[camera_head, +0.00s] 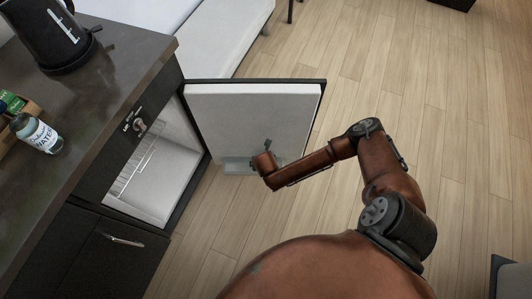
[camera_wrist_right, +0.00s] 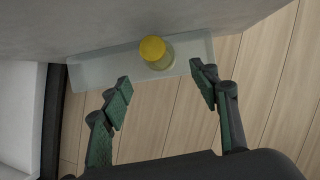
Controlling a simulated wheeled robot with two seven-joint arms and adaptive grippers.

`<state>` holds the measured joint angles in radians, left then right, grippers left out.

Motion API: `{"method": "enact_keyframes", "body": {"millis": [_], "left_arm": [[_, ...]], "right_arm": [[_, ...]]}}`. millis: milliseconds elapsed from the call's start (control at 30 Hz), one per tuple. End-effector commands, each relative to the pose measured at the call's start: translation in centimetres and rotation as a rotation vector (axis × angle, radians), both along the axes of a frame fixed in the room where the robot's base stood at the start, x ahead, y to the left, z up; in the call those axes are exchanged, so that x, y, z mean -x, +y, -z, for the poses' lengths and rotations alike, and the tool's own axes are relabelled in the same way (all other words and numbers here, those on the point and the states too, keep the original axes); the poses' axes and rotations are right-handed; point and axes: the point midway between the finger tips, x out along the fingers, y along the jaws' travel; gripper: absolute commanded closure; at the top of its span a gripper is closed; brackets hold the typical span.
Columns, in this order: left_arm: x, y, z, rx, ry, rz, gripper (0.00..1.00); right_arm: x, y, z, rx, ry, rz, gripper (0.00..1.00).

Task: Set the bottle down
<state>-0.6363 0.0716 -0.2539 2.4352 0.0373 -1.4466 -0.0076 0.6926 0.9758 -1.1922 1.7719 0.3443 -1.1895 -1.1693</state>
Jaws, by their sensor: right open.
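A small bottle with a yellow cap (camera_wrist_right: 155,52) stands in the pale translucent door shelf (camera_wrist_right: 97,70) in the right wrist view. My right gripper (camera_wrist_right: 161,80) is open, its two fingers apart on the near side of the bottle, and nothing is held between them. In the head view the door shelf (camera_head: 235,166) shows low on the open fridge door (camera_head: 250,120), with my right wrist in front of it. I cannot make out the bottle there. My left gripper is not in view.
The mini fridge (camera_head: 160,180) stands open under the dark counter (camera_head: 110,75). A kettle (camera_head: 50,30) and a water bottle (camera_head: 36,133) are on the counter. A bed (camera_head: 195,25) is behind the door. The wooden floor (camera_head: 440,130) at right is mostly clear.

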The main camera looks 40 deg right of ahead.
Motion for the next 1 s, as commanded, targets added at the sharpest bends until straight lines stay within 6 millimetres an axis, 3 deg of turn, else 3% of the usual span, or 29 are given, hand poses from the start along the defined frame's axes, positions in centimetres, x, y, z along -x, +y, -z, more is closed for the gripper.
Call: {"method": "enact_keyframes", "body": {"millis": [333,433,567,633,700,800,900,1000], "left_arm": [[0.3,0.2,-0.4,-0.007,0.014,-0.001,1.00],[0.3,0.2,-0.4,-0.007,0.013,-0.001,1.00],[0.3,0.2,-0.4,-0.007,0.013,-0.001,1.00],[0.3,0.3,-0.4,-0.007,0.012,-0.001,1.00],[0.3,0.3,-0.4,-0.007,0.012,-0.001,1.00],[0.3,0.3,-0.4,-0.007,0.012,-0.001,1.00],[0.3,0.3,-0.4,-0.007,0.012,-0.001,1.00],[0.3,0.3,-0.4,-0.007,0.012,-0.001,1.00]], "right_arm": [[0.3,0.2,-0.1,-0.003,0.003,0.002,0.45],[1.8,1.9,0.7,-0.042,0.013,0.028,0.45],[7.1,7.7,2.5,-0.187,0.043,0.156,0.45],[10.9,11.5,3.1,-0.293,0.066,0.284,0.45],[14.4,14.9,2.9,-0.399,0.086,0.439,0.45],[18.5,18.1,1.8,-0.526,0.112,0.689,0.45],[22.1,19.4,0.4,-0.622,0.129,0.970,0.45],[25.3,18.9,-1.1,-0.684,0.130,1.277,0.45]]}}
